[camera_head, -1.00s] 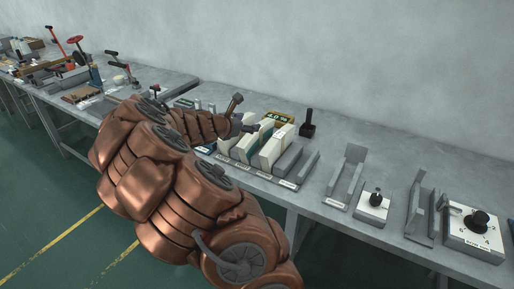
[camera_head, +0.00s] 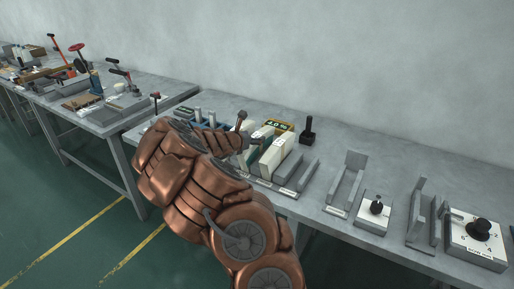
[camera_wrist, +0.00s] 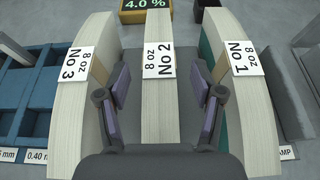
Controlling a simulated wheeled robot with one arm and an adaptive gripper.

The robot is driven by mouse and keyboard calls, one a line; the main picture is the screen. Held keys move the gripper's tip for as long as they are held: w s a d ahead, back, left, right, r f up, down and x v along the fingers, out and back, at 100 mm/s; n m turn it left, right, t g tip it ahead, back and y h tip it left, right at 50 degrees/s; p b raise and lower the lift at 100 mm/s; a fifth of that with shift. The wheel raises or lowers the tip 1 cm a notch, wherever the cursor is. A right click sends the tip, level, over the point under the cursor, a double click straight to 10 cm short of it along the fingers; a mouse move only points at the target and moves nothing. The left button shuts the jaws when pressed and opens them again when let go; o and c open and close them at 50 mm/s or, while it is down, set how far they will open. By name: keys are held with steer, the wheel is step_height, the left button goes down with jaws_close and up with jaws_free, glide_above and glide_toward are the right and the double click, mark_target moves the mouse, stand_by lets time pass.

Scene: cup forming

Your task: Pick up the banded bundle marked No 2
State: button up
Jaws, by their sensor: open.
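The bundle marked No 2 (camera_wrist: 157,25) is a pale, narrow stack with a white band label "8 oz No 2" (camera_wrist: 158,62), in the middle of the wrist view. My gripper (camera_wrist: 160,92) is open, with one finger on each side of this bundle and a gap visible at both sides. The palm covers the bundle's near end. In the head view my gripper (camera_head: 243,143) is over the row of bundles, and my arm hides part of the row.
Bundle No 3 (camera_wrist: 76,95) stands close on the left, bundle No 1 (camera_wrist: 247,95) close on the right. A "4.0 %" display (camera_wrist: 146,5) stands behind. Blue compartments (camera_wrist: 38,85) lie left. In the head view, an empty grey holder (camera_head: 346,180) stands to the right.

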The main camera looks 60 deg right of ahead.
steer(key=shift+x, duration=1.25)
jaws_close()
steer(key=shift+r, duration=0.1)
